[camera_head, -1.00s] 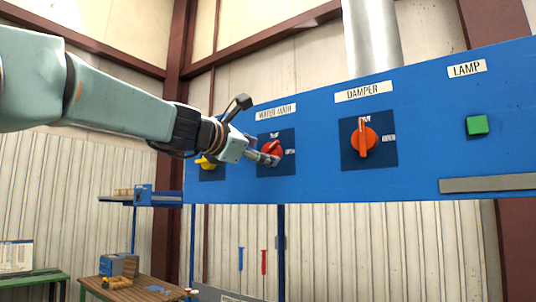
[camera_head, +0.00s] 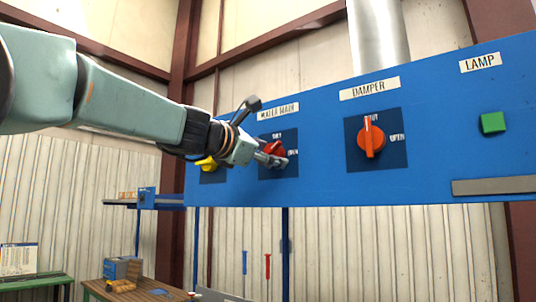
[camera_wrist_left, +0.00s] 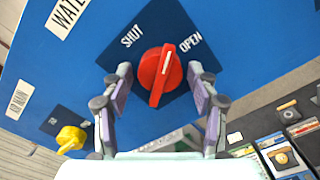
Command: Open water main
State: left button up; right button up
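The red water main knob (camera_head: 275,149) is on the blue panel under its label, partly behind my left gripper (camera_head: 264,134). The left wrist view shows the knob (camera_wrist_left: 160,75) in full, with its white-marked end pointing between SHUT (camera_wrist_left: 132,35) and OPEN (camera_wrist_left: 190,42). My left gripper is open, with one finger on each side of the knob. Gaps show between the fingers and the knob in that view. My right gripper is not in view.
To the right are the orange damper knob (camera_head: 371,137) at SHUT and the green lamp button (camera_head: 493,123). A yellow knob (camera_head: 207,163) is left of the water main, close to my gripper. A wooden table (camera_head: 150,291) stands below left.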

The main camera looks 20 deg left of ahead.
pick_arm(q)
jog(key=shift+s+a+r, duration=0.1)
jog(key=shift+s+r, duration=0.05)
jog(key=shift+s, duration=0.3)
jog(key=c, duration=0.3)
jog(key=shift+w, duration=0.2)
jog(key=shift+c, duration=1.4)
jog(key=c, duration=0.3)
jog(key=shift+m, duration=0.3)
jog(key=m+b, duration=0.2)
jog(key=shift+m, duration=0.3)
jog(key=m+b, duration=0.1)
jog(key=m, duration=0.2)
jog(key=shift+m, duration=0.3)
jog(key=shift+r, duration=0.15)
